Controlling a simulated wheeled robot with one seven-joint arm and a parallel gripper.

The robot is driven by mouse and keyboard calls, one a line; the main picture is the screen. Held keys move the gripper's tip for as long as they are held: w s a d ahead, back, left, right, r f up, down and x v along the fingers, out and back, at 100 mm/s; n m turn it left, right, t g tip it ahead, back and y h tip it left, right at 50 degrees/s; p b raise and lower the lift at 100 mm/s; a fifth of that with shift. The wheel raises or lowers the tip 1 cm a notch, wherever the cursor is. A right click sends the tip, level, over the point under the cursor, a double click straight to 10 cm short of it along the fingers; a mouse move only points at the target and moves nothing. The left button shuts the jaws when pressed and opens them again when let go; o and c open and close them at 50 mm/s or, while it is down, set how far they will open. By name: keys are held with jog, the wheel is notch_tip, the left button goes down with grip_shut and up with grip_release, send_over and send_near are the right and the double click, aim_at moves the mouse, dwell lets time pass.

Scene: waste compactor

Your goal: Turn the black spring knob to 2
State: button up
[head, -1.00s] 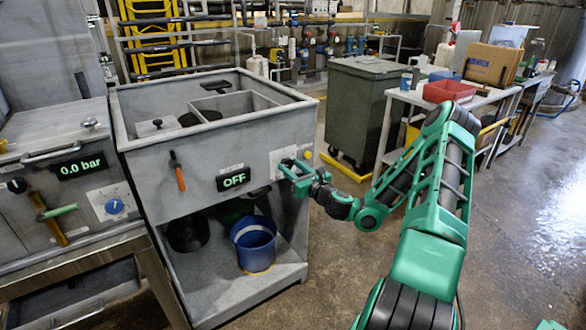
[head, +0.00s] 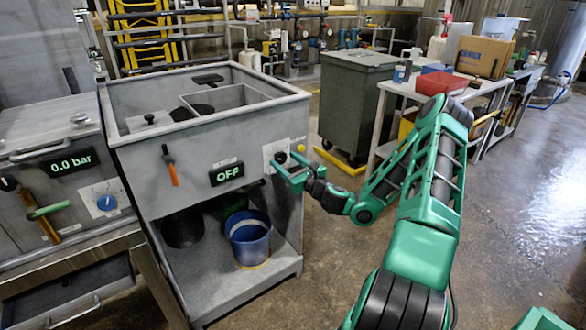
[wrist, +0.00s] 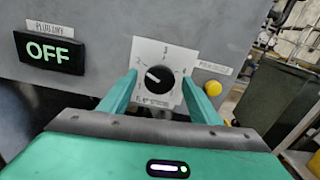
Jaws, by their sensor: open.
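The black spring knob (wrist: 159,75) sits on a white square dial plate (wrist: 176,56) with printed numbers, on the front of the grey machine. Its white pointer mark points to the upper left. In the head view the knob (head: 280,157) shows just beside my fingers. My gripper (wrist: 160,92) is open, with one green finger to the left of the knob and one to the right. The fingers look apart from the knob. In the head view my gripper (head: 287,168) is at the dial plate on the machine's right front.
An OFF display (wrist: 49,52) is left of the dial, and a yellow button (wrist: 213,88) is to the right. An orange-handled lever (head: 171,168) hangs further left. A blue bucket (head: 248,240) stands on the shelf below. The floor at right is open.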

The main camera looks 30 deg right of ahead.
jog(key=s, duration=0.9)
jog(key=shift+s+d, duration=0.2)
jog(key=shift+s, duration=0.2)
jog(key=s+a+n+g+y, duration=0.2)
jog(key=a+n+g+y, duration=0.4)
jog(key=a+n, duration=0.75)
jog(key=s+a+f+n+g+y, duration=0.1)
jog(key=s+a+f+n+g, duration=0.4)
jog(key=s+n, duration=0.3)
jog(key=s+d+r+n+g+h, duration=0.3)
jog(key=s+d+r, duration=0.2)
jog(key=s+r, duration=0.3)
jog(key=s+d+r+n+g+h, duration=0.3)
jog(key=s+d+r, duration=0.3)
jog(key=s, duration=1)
notch_tip(320, 180, up, 2)
jog(key=shift+s+d+r+n+g+h, duration=0.15)
jog(key=shift+s+r+n+g+h, duration=0.1)
jog(key=shift+s+n+g+h, duration=0.35)
